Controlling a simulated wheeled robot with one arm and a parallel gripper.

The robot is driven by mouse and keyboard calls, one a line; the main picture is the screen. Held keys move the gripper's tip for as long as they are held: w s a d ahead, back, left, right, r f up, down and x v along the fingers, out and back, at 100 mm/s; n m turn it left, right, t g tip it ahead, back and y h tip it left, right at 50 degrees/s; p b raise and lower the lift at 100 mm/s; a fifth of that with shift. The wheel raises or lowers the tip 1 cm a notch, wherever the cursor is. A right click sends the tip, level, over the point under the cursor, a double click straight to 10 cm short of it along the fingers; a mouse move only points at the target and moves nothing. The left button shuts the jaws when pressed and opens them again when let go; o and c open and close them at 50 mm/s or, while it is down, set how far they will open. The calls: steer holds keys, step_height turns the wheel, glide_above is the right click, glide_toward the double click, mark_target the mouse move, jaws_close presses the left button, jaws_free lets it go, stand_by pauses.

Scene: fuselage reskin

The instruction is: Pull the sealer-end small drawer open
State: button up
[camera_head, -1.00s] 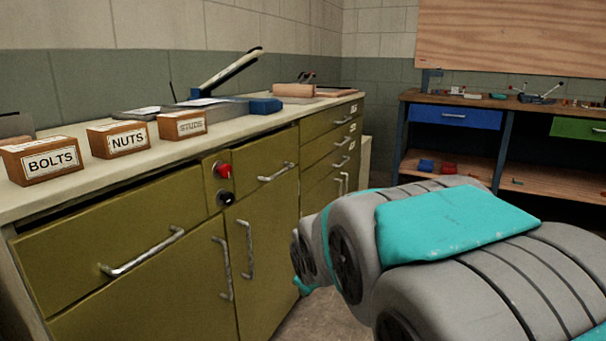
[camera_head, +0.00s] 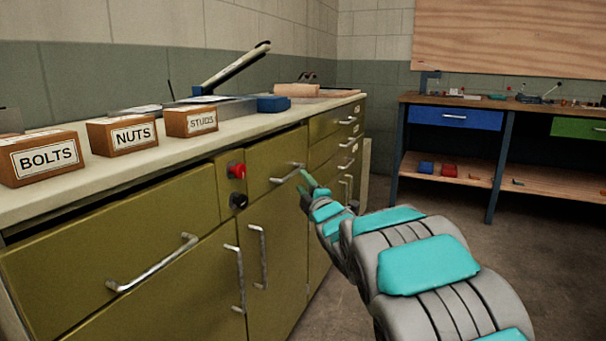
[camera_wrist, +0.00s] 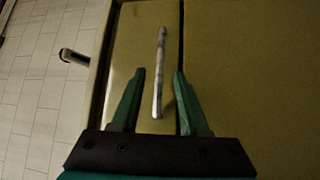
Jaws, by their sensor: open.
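The small drawer (camera_head: 264,165) is an olive front to the right of the red button, under the worktop, and looks closed. My gripper (camera_head: 307,183), with green fingers, is just in front of the handle's right end. In the wrist view the drawer front (camera_wrist: 125,55) fills the middle, and the handle (camera_wrist: 160,75) runs lengthwise between the two spread fingers of my gripper (camera_wrist: 159,73). The fingers are open and neither visibly touches the handle. I cannot tell how deep they reach around it.
The worktop (camera_head: 180,158) carries bins labelled bolts (camera_head: 45,158), nuts (camera_head: 122,134) and studs (camera_head: 191,121). A red button (camera_head: 237,170) sits left of the drawer, and cupboard handles (camera_head: 263,257) stick out below. Another bench (camera_head: 440,100) stands behind right. The floor (camera_head: 470,230) between is clear.

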mark_target(296, 173)
steer(key=shift+x, duration=3.6)
steer(key=shift+c, duration=0.2)
jaws_close()
steer(key=shift+f, duration=0.1)
